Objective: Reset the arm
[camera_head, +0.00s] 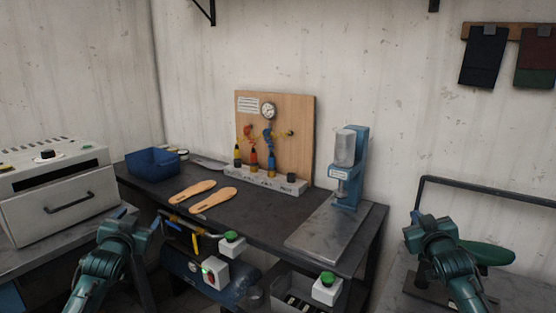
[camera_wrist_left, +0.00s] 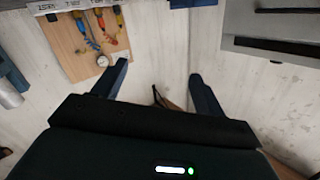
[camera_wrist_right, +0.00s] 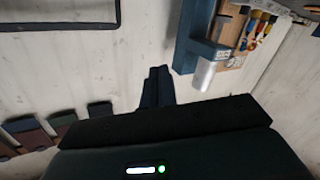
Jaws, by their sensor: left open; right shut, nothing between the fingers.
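My left gripper (camera_head: 130,219) is at the lower left of the head view, in front of the workbench and beside the oven-like box. In the left wrist view its two fingers (camera_wrist_left: 157,82) stand wide apart with nothing between them. My right gripper (camera_head: 429,220) is at the lower right of the head view, right of the bench and near a dark rail. In the right wrist view its fingers (camera_wrist_right: 158,75) are together, with nothing held.
The dark bench (camera_head: 266,214) carries a blue bin (camera_head: 152,164), two tan soles (camera_head: 203,195), a tool board (camera_head: 290,130) and a blue press (camera_head: 350,170). A grey box with a drawer handle (camera_head: 65,203) stands left. A green sole-shaped piece (camera_head: 487,252) lies at right.

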